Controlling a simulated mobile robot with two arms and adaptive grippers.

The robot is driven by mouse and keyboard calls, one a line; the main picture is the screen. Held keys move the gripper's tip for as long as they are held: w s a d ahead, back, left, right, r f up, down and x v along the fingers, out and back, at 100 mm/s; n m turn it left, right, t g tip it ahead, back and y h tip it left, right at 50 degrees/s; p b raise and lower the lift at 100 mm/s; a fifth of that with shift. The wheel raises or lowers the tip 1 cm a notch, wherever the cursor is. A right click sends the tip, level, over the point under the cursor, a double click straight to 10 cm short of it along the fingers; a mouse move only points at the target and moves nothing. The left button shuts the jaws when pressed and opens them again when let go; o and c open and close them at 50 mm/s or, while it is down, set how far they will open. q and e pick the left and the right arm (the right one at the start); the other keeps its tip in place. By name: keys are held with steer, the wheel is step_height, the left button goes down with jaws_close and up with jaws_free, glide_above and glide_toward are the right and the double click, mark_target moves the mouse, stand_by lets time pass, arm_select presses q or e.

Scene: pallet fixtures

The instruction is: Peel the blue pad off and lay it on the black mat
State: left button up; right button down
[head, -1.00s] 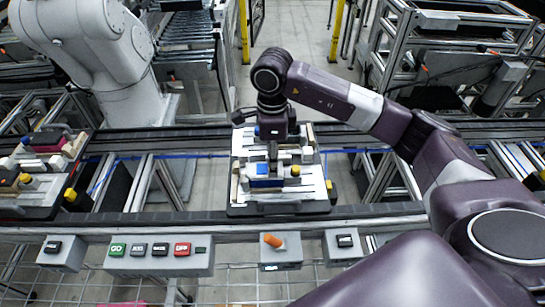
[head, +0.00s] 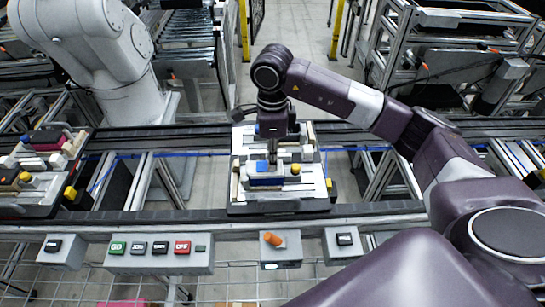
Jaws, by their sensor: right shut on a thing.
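The blue pad (head: 265,182) shows as a small blue patch on a pale block in the fixture on the middle pallet (head: 240,208). My right gripper (head: 273,160) points straight down over the back of that block, with its fingers closed at the pad. The fingertips are small and partly hidden, so the exact grip is hard to see. I cannot pick out the black mat with certainty; the pallet has a dark base. My left gripper is not in view.
A second loaded pallet (head: 40,210) stands on the conveyor at the left. A button box (head: 160,262) and a box with an orange knob (head: 273,240) line the front rail. A large white robot arm (head: 95,60) stands behind at the left.

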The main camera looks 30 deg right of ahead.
steer(key=shift+r, duration=0.3)
steer(key=shift+s+r+p, duration=0.1)
steer(key=shift+r+p, duration=1.25)
steer(key=shift+r, duration=1)
steer(key=shift+f, duration=0.1)
